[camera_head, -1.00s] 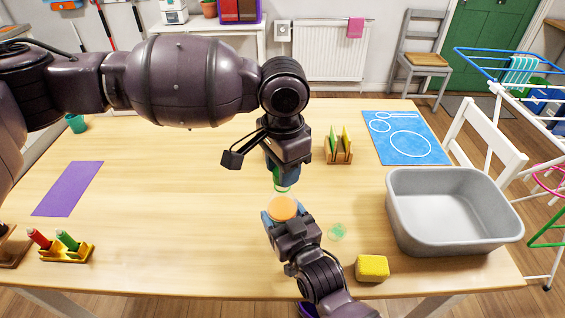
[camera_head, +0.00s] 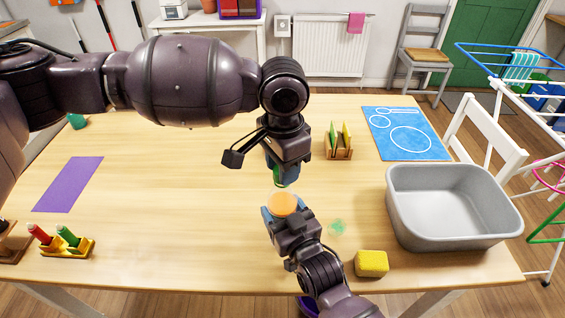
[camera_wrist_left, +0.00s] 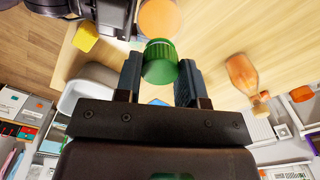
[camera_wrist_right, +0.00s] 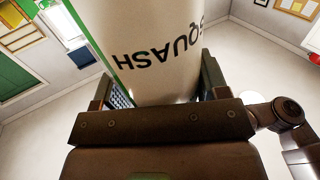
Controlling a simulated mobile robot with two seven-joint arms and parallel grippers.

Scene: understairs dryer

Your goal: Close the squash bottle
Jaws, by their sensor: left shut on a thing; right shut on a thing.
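The squash bottle is a white cylinder with SQUASH lettering and a green stripe, seen in the right wrist view (camera_wrist_right: 150,50). My right gripper (camera_head: 282,214) is shut around it above the front middle of the table. Its round orange top (camera_head: 283,203) faces up in the head view and also shows in the left wrist view (camera_wrist_left: 160,18). My left gripper (camera_head: 282,168) is shut on the ribbed green cap (camera_wrist_left: 160,62). The cap (camera_head: 281,180) is apart from the bottle top, just behind it in the head view. My left gripper hides part of the cap.
A grey basin (camera_head: 455,235) and a yellow sponge (camera_head: 372,263) are on the right. A wooden rack (camera_head: 339,145) and blue mat (camera_head: 405,133) lie behind. A small green mark (camera_head: 337,226) is beside my right gripper. The left-middle table is clear up to the purple mat (camera_head: 68,184).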

